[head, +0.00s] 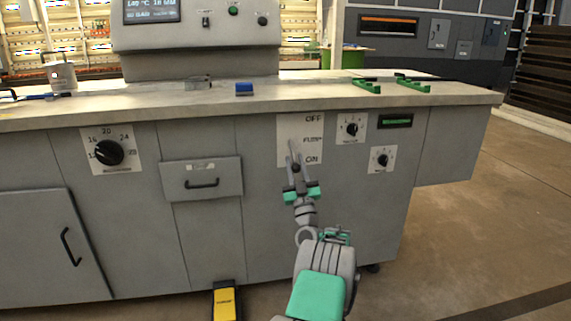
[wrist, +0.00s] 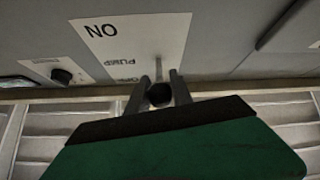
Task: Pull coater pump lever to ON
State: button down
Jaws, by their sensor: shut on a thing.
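The coater pump lever (head: 292,151) is a thin grey rod with a dark round knob (wrist: 160,95). It stands out from a white plate (head: 287,130) marked OFF at the top, PUMP in the middle and ON at the bottom. My gripper (head: 296,168) comes from below and in front and is shut on the knob. In the wrist view, the plate appears upside down, and the two dark fingers (wrist: 160,87) flank the knob.
Two small dials (head: 352,130) (head: 382,159) and a green display (head: 396,121) sit right of the plate. A drawer with a handle (head: 202,183) is to its left. The countertop (head: 300,100) overhangs above. A yellow pedal (head: 226,303) stands on the floor; open floor lies right.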

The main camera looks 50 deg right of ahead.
dwell(0.3)
jog(key=c, duration=1.2)
grip_release()
jog(key=shift+o, duration=0.2)
jog(key=v, duration=0.7)
jog(key=shift+s+f, duration=0.25)
jog(key=shift+f, duration=0.05)
jog(key=shift+a, duration=0.1)
